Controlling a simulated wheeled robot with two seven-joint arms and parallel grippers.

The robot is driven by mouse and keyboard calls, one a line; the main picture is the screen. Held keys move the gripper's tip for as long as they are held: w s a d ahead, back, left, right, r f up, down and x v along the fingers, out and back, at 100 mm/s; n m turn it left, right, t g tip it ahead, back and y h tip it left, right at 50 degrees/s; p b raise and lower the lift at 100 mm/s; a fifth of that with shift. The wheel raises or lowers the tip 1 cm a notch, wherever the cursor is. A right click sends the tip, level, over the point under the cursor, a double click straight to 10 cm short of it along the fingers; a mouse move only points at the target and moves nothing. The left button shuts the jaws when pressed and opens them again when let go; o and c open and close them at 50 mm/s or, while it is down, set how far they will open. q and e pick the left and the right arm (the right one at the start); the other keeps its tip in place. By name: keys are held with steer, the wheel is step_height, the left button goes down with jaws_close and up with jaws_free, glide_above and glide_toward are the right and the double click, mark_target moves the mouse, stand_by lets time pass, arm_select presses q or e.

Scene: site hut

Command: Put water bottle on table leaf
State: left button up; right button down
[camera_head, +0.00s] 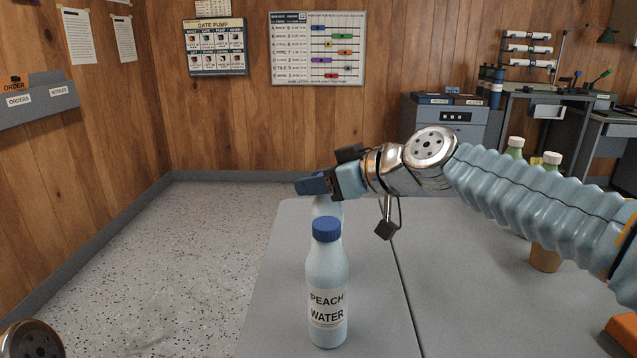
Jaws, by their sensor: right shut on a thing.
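A white bottle (326,285) with a blue cap and a label reading "PEACH WATER" stands upright on the left section of the grey table, the table leaf (275,290). My right gripper (316,185) reaches in from the right, above and behind this bottle. It is shut at the top of a second pale bottle (327,207), whose upper part shows just behind the blue cap. The front bottle hides the rest of it, so I cannot tell whether its base touches the leaf. My left gripper is out of view.
A seam divides the leaf from the right table section (460,310). Green bottles (515,147), a tan cup (545,258) and an orange object (622,330) are at the right, partly behind my arm. Open floor (170,270) lies left.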

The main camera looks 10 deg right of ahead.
steer(key=c, duration=0.7)
jaws_free()
steer(key=shift+f, duration=0.1)
steer(key=shift+o, duration=0.2)
steer(key=v, duration=1.2)
steer(key=shift+b, duration=0.4)
steer(key=shift+s, duration=0.1)
